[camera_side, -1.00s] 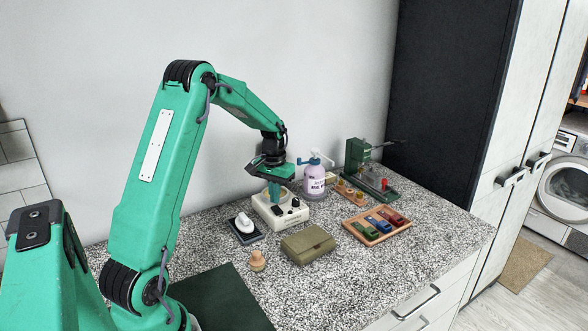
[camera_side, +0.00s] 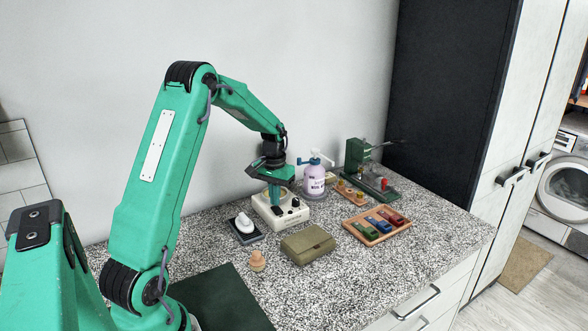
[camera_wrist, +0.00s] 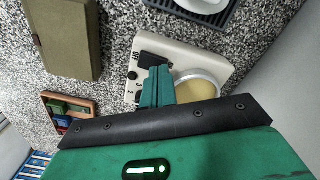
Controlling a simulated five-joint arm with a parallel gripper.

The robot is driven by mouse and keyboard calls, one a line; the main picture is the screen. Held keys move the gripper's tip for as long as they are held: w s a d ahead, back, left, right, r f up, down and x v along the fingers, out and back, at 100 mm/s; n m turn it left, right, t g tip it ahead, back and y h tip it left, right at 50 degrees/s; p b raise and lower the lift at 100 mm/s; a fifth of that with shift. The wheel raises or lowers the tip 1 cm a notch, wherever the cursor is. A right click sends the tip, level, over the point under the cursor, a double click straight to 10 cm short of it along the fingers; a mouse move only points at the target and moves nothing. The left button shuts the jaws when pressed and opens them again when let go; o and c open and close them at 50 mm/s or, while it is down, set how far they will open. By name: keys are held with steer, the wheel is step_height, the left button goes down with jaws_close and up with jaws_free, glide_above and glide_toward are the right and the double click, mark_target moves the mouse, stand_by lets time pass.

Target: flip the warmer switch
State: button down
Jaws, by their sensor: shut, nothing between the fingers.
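The warmer is a cream box (camera_side: 265,214) on the speckled counter beneath my gripper. Its front face has dark controls, including a black switch (camera_side: 281,211) and a knob (camera_side: 295,203). In the wrist view the cream warmer (camera_wrist: 205,52) shows a round tan plate (camera_wrist: 197,86) and a dark part (camera_wrist: 150,60) beside my fingers. My gripper (camera_side: 274,199) is shut and empty, pointing down at the warmer's top. It also shows in the wrist view (camera_wrist: 157,76), green fingers together over the controls. Whether the fingertips touch the switch is hidden.
An olive case (camera_side: 308,244) lies in front of the warmer. A white object on a dark tray (camera_side: 246,236) is to its left.

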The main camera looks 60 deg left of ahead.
mark_target(276, 208)
steer(key=shift+f, duration=0.65)
stand_by(0.6)
steer(key=shift+r, duration=3.5)
steer(key=shift+r, duration=0.1)
steer(key=s+d+r+m+t, duration=0.1)
steer(key=s+d+r, duration=0.2)
steer(key=d+r, duration=0.35)
steer(key=s+d+r+m+t, duration=0.1)
steer(key=s+d+r+m, duration=0.2)
steer(key=d, duration=0.6)
steer(key=s+d+r+m+t, duration=0.2)
steer(key=s+d+t, duration=0.1)
steer(key=s+d, duration=0.8)
steer(key=shift+s+d+t, duration=0.2)
steer(key=shift+s+t, duration=0.1)
steer(key=shift+s, duration=0.45)
